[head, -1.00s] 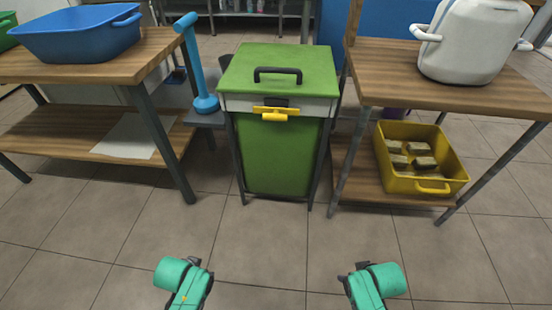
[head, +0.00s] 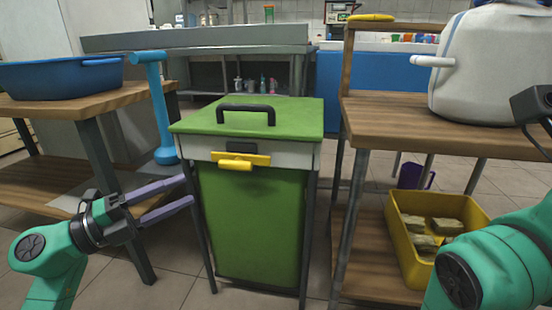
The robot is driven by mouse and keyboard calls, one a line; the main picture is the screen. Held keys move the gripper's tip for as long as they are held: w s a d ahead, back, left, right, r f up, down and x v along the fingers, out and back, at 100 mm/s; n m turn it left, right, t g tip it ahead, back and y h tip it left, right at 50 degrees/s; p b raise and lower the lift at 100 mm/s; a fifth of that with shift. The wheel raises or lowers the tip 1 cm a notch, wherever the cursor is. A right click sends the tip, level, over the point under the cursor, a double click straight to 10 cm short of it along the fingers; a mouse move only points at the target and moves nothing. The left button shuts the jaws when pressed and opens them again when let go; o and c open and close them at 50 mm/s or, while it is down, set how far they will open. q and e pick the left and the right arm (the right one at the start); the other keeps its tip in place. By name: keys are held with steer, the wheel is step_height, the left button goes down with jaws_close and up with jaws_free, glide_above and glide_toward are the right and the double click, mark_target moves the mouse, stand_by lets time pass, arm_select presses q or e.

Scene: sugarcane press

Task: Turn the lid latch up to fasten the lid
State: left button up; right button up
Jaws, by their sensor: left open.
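A green press box (head: 252,225) stands in the middle of the head view. Its green lid (head: 290,117) is down and has a black handle (head: 246,109). A yellow lid latch (head: 240,160) sits across the grey front band, its bar lying horizontal with a short grip below. My left gripper (head: 188,193) is open and empty, its two purple fingers pointing right at the box's left front leg, lower than the latch and to its left. My right arm comes in at the right; dark parts of it show at the right edge, and its fingertips are not visible.
A wooden table with a blue basin (head: 60,78) stands left. A blue long-handled tool (head: 157,105) stands upright beside the box. At right, a wooden table (head: 400,125) holds a white container (head: 490,65); a yellow bin (head: 395,225) is on its lower shelf.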

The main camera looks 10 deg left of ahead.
mark_target(234, 169)
arm_select(q)
steer(key=b+x, duration=0.3)
steer(key=x, duration=1)
steer(key=shift+w+d+r, duration=0.1)
steer(key=shift+w+d, duration=0.1)
steer(key=shift+d, duration=0.15)
jaws_close()
